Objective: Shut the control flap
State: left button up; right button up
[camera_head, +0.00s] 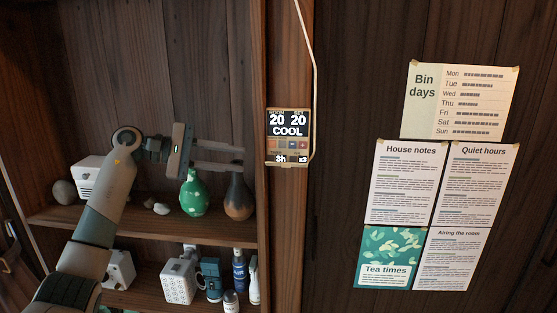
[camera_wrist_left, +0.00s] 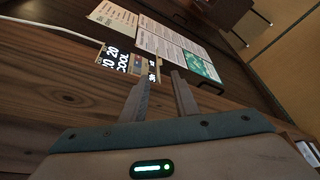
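The control panel (camera_head: 288,125) is a small tan-framed unit on the wooden post, with a dark display reading "20 20 COOL". Below the display are small coloured buttons and a lower strip with small text; I cannot clearly tell the flap from the panel body. My left gripper (camera_head: 241,156) is left of the panel, in front of the shelf, its fingers pointing right toward the post. It is open and empty, apart from the panel. In the left wrist view the panel (camera_wrist_left: 117,59) lies beyond the fingertips (camera_wrist_left: 160,80). My right gripper is not in view.
A pale cable (camera_head: 314,70) runs down to the panel. Shelves behind my left arm hold a green vase (camera_head: 194,194), a brown vase (camera_head: 239,197), bottles and white devices. Paper notices (camera_head: 406,184) hang on the dark wall to the right. The wall between panel and notices is bare.

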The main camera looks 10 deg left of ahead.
aim_at(284, 166)
pick_arm(q)
jog(key=p+x, duration=0.5)
jog(key=x, duration=0.7)
jog(key=shift+w+d, duration=0.1)
